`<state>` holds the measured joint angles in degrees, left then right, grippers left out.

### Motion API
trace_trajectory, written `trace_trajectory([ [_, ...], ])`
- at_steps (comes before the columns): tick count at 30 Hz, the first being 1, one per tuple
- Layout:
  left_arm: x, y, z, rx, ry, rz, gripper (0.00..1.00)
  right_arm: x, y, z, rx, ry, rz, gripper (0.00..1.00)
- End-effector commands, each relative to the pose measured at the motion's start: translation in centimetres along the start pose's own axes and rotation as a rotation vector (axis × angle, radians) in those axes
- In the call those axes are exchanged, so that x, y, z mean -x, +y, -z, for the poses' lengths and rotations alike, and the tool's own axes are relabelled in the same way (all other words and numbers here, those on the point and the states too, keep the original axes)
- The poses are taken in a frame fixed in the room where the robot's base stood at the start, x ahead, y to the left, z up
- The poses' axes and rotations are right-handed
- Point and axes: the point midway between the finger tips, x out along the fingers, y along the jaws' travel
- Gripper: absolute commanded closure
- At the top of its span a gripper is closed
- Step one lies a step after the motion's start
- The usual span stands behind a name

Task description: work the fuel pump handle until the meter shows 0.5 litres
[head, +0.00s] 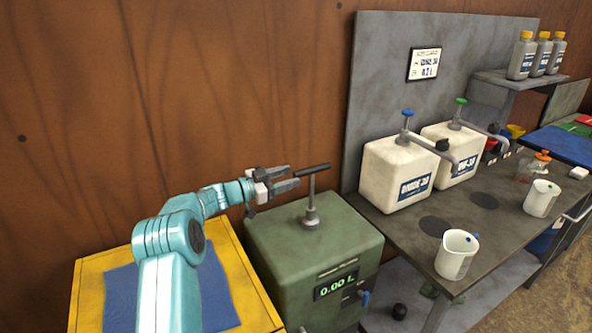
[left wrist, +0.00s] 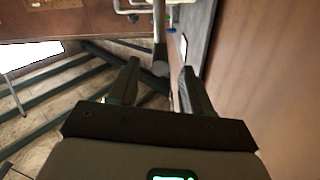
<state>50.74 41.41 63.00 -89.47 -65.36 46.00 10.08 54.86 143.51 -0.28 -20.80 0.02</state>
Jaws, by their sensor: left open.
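The fuel pump (head: 315,245) is a green metal box at the lower middle of the head view. Its meter (head: 336,284) shows green digits that read 0.00 L. The pump handle (head: 313,170) is a dark crossbar on a grey upright rod above the box top. My left gripper (head: 296,177) is open, with its fingertips close to the left end of the crossbar and its fingers pointing right. I cannot tell whether they touch. In the left wrist view, the open fingers (left wrist: 160,80) have a grey rod between or beyond them. My right gripper is not in view.
A yellow cabinet (head: 258,285) with a blue mat stands left of the pump. A grey bench (head: 480,215) to the right holds two white pump canisters (head: 398,172) and measuring jugs (head: 457,254). A wooden wall (head: 230,80) is behind.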

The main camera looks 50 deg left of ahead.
Motion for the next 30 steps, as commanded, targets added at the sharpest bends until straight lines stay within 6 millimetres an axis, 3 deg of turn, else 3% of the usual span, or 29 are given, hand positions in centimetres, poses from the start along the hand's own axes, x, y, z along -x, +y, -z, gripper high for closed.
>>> trace_trajectory([
  [6,-2.9,0.0,0.1,0.001,0.001,-0.001,0.52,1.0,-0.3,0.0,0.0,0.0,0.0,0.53],
  [17,-3.4,0.0,0.0,0.001,0.0,0.0,0.52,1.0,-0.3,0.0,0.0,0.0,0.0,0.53],
  [21,-3.3,0.0,0.0,0.001,0.0,0.0,0.97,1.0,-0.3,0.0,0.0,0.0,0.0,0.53],
  [30,-3.3,0.2,-1.1,0.002,0.0,0.0,1.0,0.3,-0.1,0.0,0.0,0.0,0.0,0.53],
])
